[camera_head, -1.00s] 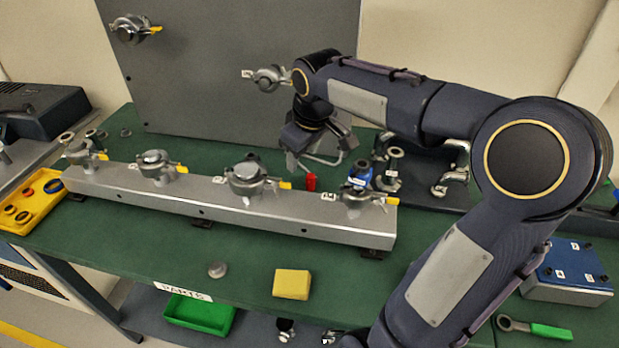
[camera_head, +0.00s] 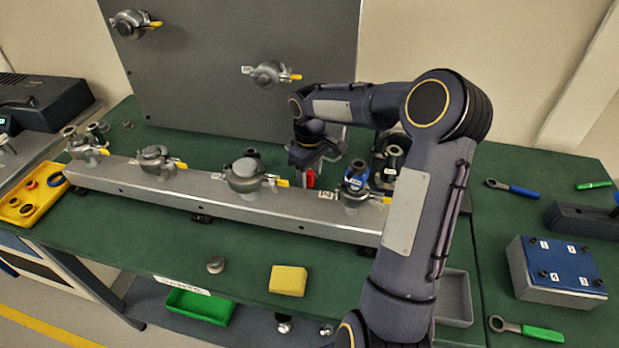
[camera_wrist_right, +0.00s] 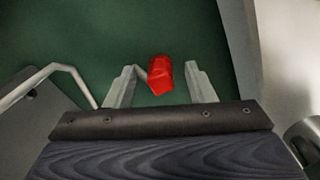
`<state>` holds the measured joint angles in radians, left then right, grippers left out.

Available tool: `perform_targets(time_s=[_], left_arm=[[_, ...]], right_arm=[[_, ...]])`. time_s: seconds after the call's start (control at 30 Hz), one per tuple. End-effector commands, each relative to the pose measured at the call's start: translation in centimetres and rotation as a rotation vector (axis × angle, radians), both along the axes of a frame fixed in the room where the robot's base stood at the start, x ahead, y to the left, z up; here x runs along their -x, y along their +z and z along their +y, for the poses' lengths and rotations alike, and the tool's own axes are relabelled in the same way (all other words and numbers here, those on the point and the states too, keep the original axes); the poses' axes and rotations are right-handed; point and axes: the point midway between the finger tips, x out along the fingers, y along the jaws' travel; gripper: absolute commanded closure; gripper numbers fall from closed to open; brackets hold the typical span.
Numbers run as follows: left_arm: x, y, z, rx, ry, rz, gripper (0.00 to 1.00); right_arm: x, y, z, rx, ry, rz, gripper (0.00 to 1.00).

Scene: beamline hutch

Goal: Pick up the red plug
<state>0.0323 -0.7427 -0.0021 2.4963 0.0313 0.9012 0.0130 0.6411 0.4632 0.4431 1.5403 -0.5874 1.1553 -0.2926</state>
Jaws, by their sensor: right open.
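The red plug (camera_head: 310,179) is on the green table behind the long metal rail, just below my right gripper in the head view. I cannot tell whether a finger touches the plug. My left gripper is not in view.
The metal rail (camera_head: 215,199) with several clamped fittings stands in front of the plug. A blue-collared fitting (camera_head: 356,170) is close to its right. A grey upright panel (camera_head: 220,60) stands behind. A yellow block (camera_head: 288,280) lies on clear table in front.

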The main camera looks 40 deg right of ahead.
Motion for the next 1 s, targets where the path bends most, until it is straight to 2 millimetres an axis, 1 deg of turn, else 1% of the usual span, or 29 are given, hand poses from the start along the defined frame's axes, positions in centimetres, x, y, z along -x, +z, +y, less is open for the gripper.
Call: perform_targets(time_s=[0.23, 0.27, 0.6, 0.63, 0.9, 1.0], left_arm=[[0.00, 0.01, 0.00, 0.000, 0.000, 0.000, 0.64], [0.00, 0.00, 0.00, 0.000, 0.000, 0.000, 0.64], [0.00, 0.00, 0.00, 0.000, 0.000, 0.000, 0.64], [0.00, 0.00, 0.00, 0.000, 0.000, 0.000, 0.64], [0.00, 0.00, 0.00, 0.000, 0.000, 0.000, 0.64], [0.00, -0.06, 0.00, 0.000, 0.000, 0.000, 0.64]], right_arm=[[-0.01, -0.27, 0.01, 0.001, 0.000, 0.000, 0.51], [-0.01, -0.27, 0.01, 0.001, 0.000, 0.000, 0.53], [-0.01, -0.24, 0.01, 0.001, 0.000, 0.000, 0.98], [0.00, -0.23, 0.01, 0.001, 0.000, 0.000, 1.00], [-0.02, -0.15, 0.02, 0.001, 0.000, -0.001, 1.00], [-0.06, 0.53, 0.00, 0.002, -0.001, -0.004, 1.00]])
